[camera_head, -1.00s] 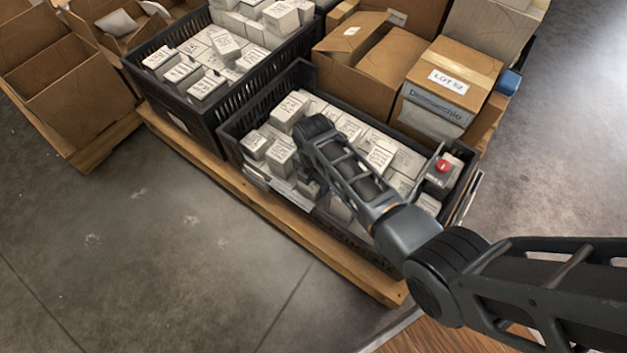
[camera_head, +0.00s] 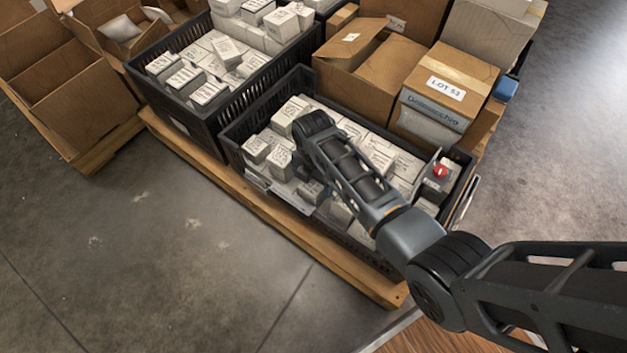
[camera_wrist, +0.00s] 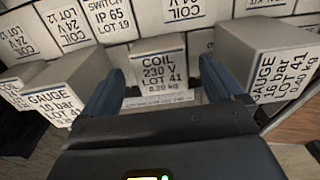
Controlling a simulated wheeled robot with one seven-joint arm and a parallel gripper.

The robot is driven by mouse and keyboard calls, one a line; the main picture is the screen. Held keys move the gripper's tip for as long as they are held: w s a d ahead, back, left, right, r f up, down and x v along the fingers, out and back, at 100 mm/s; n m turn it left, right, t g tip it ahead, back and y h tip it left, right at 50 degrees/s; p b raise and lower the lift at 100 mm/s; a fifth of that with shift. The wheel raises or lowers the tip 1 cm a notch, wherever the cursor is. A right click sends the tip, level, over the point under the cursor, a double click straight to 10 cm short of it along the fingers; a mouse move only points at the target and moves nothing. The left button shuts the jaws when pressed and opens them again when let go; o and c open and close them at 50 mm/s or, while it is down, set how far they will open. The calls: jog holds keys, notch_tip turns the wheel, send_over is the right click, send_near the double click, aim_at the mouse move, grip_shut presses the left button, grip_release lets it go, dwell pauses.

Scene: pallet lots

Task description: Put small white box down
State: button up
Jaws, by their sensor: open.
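My gripper (camera_wrist: 155,85) is open inside the front black crate (camera_head: 228,140), low among white boxes. In the wrist view a small white box (camera_wrist: 158,66) marked COIL 230 V LOT 41 stands between and just beyond the two fingers; I cannot tell whether they touch it. White boxes marked GAUGE stand to the left (camera_wrist: 75,85) and to the right (camera_wrist: 270,65) of the fingers. In the head view my wrist and arm hide the fingertips and part of the crate.
A second black crate (camera_head: 150,85) of white boxes stands behind on the wooden pallet (camera_head: 265,212). Cardboard boxes, one labelled LOT 52 or 53 (camera_head: 450,75), stand at the back right. A grey box with a red button (camera_head: 438,174) is at the crate's right end.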

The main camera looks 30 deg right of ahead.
aim_at(313, 183)
notch_tip(313, 183, up, 9)
jog(key=p, duration=0.3)
jog(key=shift+f, duration=0.1)
